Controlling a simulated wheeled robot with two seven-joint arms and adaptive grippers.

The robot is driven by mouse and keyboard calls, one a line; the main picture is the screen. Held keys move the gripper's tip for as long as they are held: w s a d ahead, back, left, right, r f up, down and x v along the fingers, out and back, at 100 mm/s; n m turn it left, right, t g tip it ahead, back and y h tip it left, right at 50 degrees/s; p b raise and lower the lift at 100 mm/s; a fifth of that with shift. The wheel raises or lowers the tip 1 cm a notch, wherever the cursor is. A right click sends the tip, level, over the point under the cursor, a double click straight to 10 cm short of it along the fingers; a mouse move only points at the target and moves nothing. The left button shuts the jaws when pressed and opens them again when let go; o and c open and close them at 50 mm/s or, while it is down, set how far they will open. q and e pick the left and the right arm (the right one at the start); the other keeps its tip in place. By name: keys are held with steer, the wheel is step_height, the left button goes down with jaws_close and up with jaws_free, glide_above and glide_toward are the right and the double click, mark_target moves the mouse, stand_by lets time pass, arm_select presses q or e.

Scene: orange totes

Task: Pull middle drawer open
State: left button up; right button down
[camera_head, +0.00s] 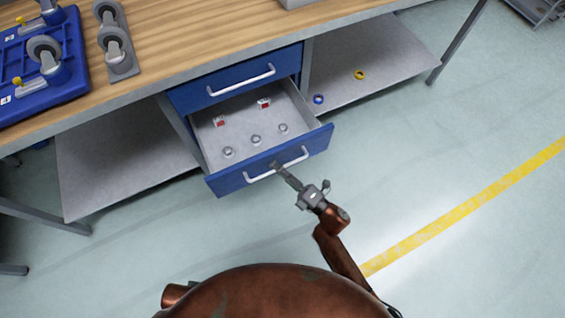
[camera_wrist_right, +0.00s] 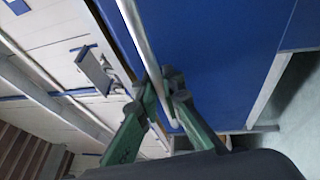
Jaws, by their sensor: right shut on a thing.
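A blue drawer (camera_head: 217,184) under the workbench stands pulled out, with its grey inside showing. Several small round metal parts and two small red-and-white boxes lie in it. Its white bar handle (camera_head: 259,177) runs along the front. My right gripper (camera_head: 276,166) is at the middle of this handle. In the right wrist view, my right gripper's green fingers (camera_wrist_right: 165,95) are shut around the handle bar (camera_wrist_right: 137,35). Above it, another blue drawer (camera_head: 208,99) with a white handle is closed. My left gripper is not in view.
The wooden workbench top (camera_head: 190,35) carries a blue caster board (camera_head: 70,80) and a grey caster plate (camera_head: 118,60) at the left. Grey lower shelves flank the drawers; the right shelf (camera_head: 385,55) holds blue and yellow rings. The floor in front is clear, with a yellow line.

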steer(key=shift+d, duration=0.1)
steer(key=c, duration=2.3)
jaws_free()
steer(key=v, duration=1.2)
